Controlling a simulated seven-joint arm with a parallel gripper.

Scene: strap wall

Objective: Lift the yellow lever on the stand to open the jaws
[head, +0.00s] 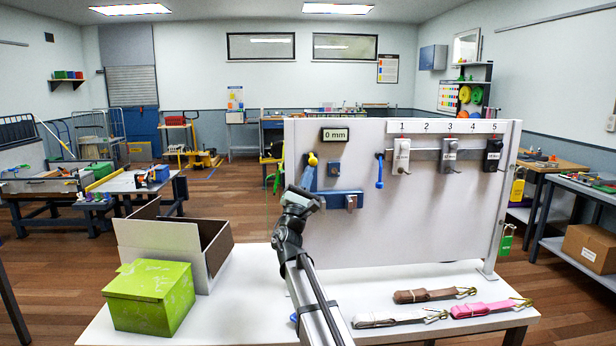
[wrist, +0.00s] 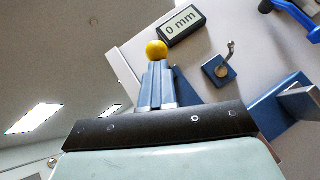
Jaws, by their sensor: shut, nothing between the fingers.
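The yellow lever (head: 312,159) shows as a round yellow knob at the upper left of the panel, above the blue stand (head: 345,198). In the wrist view the yellow knob (wrist: 156,49) sits just beyond my fingertips, and I cannot tell whether they touch it. My gripper (head: 306,192) is below the knob in the head view. In the wrist view my gripper (wrist: 157,66) has its fingers together with nothing between them. The lever's shaft is mostly hidden. A display (head: 335,135) on the panel reads 0 mm. The stand's jaws cannot be made out clearly.
The white panel (head: 430,225) stands upright on a white table. A blue-handled hook (head: 379,170) and several numbered holders are to the right. A green box (head: 150,297) and an open grey carton (head: 170,240) stand left. Folded brown (head: 425,295) and pink straps (head: 485,309) lie in front.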

